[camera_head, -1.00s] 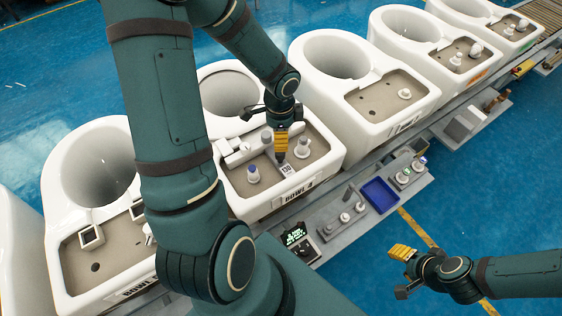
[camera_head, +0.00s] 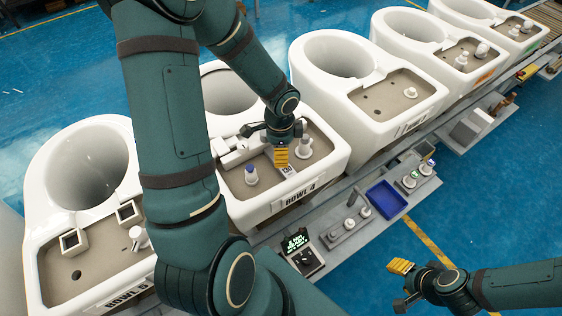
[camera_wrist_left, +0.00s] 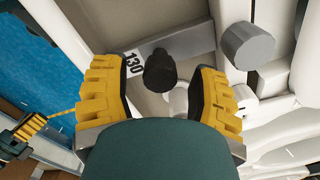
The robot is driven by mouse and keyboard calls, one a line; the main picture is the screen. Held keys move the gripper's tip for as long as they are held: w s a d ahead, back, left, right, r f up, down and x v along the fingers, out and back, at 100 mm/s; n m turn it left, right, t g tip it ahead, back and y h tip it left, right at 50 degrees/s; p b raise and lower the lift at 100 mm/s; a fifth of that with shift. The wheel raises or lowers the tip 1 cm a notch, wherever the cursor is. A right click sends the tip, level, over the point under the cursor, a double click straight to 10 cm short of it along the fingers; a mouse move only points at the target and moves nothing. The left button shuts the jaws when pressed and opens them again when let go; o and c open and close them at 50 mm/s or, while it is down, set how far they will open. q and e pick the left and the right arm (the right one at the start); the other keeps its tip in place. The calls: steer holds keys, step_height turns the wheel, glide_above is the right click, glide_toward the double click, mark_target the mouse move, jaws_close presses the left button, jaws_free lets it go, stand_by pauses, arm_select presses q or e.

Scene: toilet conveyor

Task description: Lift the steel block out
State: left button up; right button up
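The steel block (camera_wrist_left: 185,42) is a grey bar marked 130 in the left wrist view. It lies in the recessed deck of Bowl 4 (camera_head: 334,178), where only its labelled end (camera_head: 287,170) shows in the head view. A dark round knob (camera_wrist_left: 160,72) stands over the bar; I cannot tell if it is fixed to it. My left gripper (camera_head: 281,156), seen also in the left wrist view (camera_wrist_left: 160,92), is open, with its yellow fingers apart on either side of the knob. My right gripper (camera_head: 401,282) is away from the bowls, over the floor; its opening is unclear.
A blue-topped peg (camera_head: 251,174) and a grey-topped peg (camera_head: 303,146) stand near the left gripper. White blocks (camera_head: 236,153) lie behind. A grey cylinder (camera_wrist_left: 247,46) is close to a finger. A blue tray (camera_head: 386,198) sits on the front ledge.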

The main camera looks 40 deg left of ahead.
arm_select(q)
jaws_close()
steer(key=shift+r+p, duration=0.5)
steer(key=shift+r, duration=0.15)
steer(key=shift+s, duration=0.2)
stand_by(0.4)
steer(key=shift+s+a, duration=0.3)
steer(key=shift+s, duration=0.4)
steer(key=shift+s+a, duration=0.25)
steer(key=shift+s, duration=0.75)
steer(key=shift+r+p, duration=2.4)
steer(key=shift+r, duration=0.35)
